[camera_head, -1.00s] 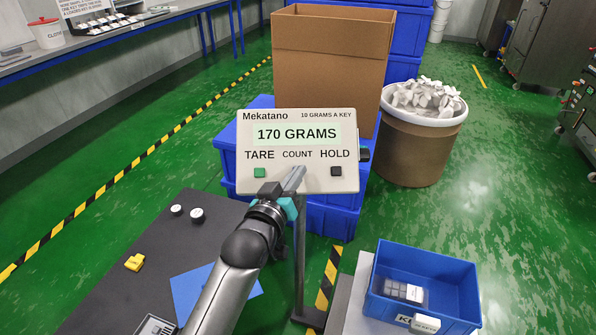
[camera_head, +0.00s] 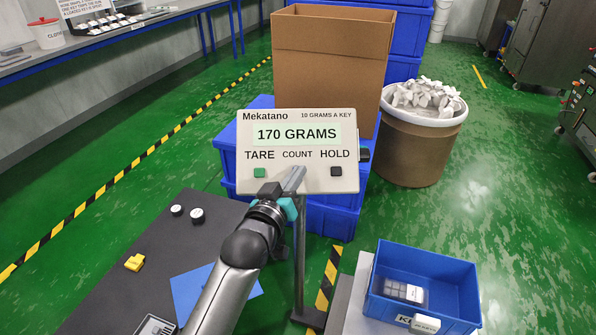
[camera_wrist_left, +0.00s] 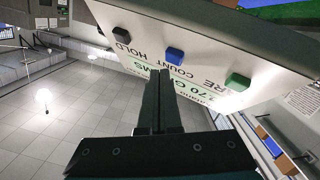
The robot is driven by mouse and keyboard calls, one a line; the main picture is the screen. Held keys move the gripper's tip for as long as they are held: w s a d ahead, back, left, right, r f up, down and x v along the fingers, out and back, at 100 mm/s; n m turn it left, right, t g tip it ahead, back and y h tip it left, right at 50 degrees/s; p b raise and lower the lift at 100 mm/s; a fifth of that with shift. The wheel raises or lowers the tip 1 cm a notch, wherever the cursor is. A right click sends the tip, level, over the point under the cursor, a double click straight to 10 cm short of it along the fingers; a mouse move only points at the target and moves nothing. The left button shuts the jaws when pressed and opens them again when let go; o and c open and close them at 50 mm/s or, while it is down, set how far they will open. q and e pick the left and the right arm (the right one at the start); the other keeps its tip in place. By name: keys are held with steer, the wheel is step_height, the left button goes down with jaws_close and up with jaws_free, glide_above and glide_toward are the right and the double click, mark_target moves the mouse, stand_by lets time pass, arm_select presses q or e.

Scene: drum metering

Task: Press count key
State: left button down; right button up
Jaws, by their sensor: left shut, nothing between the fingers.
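The scale display panel (camera_head: 298,206) is a pale box reading 170 GRAMS, with TARE, COUNT and HOLD labels. The green key (camera_head: 260,172) is under TARE and the black key (camera_head: 336,171) under HOLD. The blue count key (camera_wrist_left: 175,56) shows in the left wrist view between the green key (camera_wrist_left: 237,82) and the black key (camera_wrist_left: 121,35). In the head view my gripper hides it. My left gripper (camera_head: 294,177) is shut and empty, its tips in front of the panel. In the wrist view its fingertips (camera_wrist_left: 160,74) appear just short of the blue key. My right gripper is not in view.
A blue bin (camera_head: 455,285) with grey keys stands at the lower right. A dark mat (camera_head: 110,270) with a yellow piece (camera_head: 134,262) lies at the lower left. Behind the panel stand a cardboard box (camera_head: 325,70) and a drum (camera_head: 412,150) of white pieces.

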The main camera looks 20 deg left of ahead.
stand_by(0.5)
arm_select(q)
steer(key=shift+w+a+f, duration=0.1)
steer(key=shift+w+f, duration=0.15)
steer(key=shift+f, duration=0.05)
steer(key=shift+w+f, duration=0.25)
stand_by(0.7)
stand_by(0.3)
steer(key=shift+s+r+p, duration=0.5)
steer(key=shift+s+p, duration=0.05)
steer(key=shift+p, duration=0.35)
